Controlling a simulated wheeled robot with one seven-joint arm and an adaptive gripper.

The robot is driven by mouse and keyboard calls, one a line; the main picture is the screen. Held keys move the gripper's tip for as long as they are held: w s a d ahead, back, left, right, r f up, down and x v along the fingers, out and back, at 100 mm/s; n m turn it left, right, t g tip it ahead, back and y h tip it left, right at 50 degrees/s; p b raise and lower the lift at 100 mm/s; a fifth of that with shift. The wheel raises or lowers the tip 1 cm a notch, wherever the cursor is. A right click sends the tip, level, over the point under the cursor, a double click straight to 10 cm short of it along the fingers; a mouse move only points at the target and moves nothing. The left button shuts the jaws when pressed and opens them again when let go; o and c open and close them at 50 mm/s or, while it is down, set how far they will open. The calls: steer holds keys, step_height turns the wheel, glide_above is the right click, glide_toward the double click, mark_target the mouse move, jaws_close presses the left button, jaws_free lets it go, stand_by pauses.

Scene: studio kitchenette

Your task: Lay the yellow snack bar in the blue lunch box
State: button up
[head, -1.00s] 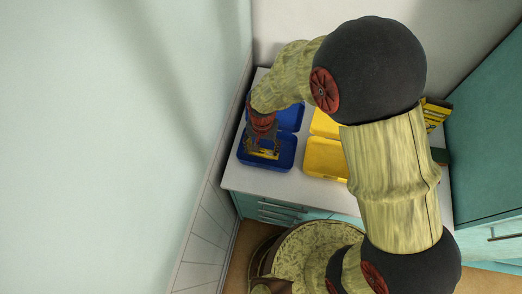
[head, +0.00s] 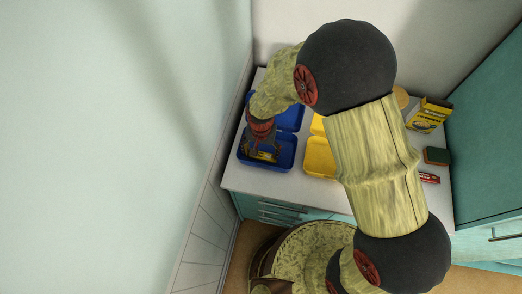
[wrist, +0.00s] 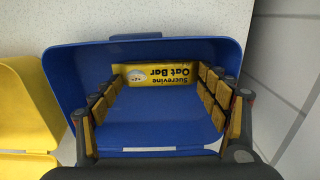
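The blue lunch box (head: 284,165) sits with its lid open at the left end of the counter; it fills the middle of the wrist view (wrist: 75,70). The yellow snack bar (wrist: 160,74), labelled Oat Bar, is inside it near the wall at the top of the wrist view. In the head view the bar (head: 262,157) shows partly below my gripper. My gripper (wrist: 159,82) reaches down into the box with its fingers spread wide, one towards each end of the bar. I cannot tell whether the fingertips touch the bar's ends.
An open yellow lunch box (head: 320,158) stands just right of the blue one. A wall (head: 205,190) is close on the left.

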mark_target(261, 153)
steer(key=shift+o, duration=0.5)
steer(key=shift+r, duration=0.1)
steer(key=shift+r, duration=0.35)
steer(key=d+r+t, duration=0.1)
steer(key=d+r, duration=0.2)
steer(key=r, duration=0.7)
steer(key=d+r, duration=0.2)
steer(key=r, duration=0.7)
steer(key=s+d+r+t, duration=0.2)
steer(key=s+d+r, duration=0.4)
steer(key=d+r, duration=0.3)
steer(key=s+d+r+n+t, duration=0.1)
steer(key=s+d+r+t, duration=0.1)
steer(key=s+d+r, duration=0.5)
step_height(261, 153, up, 2)
steer(key=shift+s+d+r+n+t+p, duration=0.1)
steer(key=shift+s+d+n+t+p, duration=0.2)
steer(key=shift+d, duration=0.7)
steer(key=shift+w+f, duration=0.1)
steer(key=shift+f, duration=0.1)
